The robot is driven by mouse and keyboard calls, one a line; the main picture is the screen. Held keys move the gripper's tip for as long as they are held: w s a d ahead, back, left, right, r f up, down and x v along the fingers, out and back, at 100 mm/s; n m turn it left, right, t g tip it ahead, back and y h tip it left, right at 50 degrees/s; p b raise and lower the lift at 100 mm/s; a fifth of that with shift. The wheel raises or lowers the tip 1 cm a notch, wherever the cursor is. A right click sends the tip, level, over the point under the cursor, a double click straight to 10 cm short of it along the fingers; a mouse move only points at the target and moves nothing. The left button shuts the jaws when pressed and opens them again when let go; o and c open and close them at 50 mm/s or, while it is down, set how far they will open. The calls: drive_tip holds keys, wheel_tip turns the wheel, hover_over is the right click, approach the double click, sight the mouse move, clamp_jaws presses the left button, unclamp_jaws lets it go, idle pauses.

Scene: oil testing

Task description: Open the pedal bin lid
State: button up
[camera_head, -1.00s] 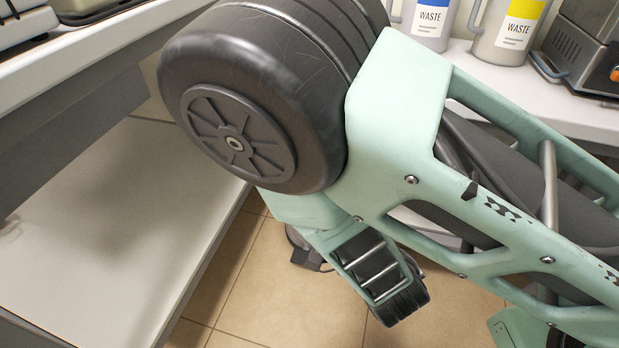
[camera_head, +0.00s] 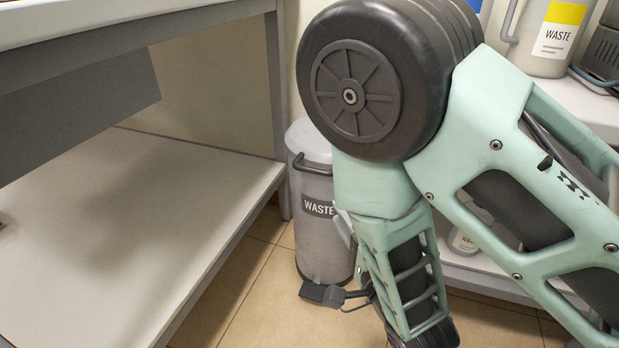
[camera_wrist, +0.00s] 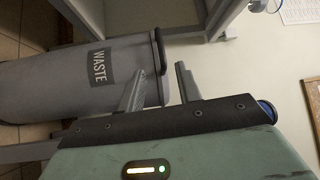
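The pedal bin (camera_head: 318,240) is a grey cylinder with a WASTE label, standing upright on the floor. Its pale lid (camera_head: 306,137) is down, with a dark handle (camera_head: 312,165) near the top. The black pedal (camera_head: 324,294) sticks out at its foot. In the wrist view the bin (camera_wrist: 50,85) lies sideways in the picture, its top end toward the right. My gripper (camera_wrist: 159,78) is open and empty, with its fingers apart near the bin's top end. I cannot tell whether a finger touches it. My arm hides the bin's right side in the head view.
A white bench with a lower shelf (camera_head: 130,190) stands left of the bin, its leg (camera_head: 277,110) close to the bin. A white shelf unit with a waste jug (camera_head: 548,40) is at the right. Tiled floor (camera_head: 240,290) is free in front.

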sight(309, 167)
drive_tip(key=b+x, duration=0.1)
drive_tip(key=x, duration=1.3)
drive_tip(key=shift+a+b, duration=0.1)
drive_tip(key=shift+b, duration=0.25)
clamp_jaws()
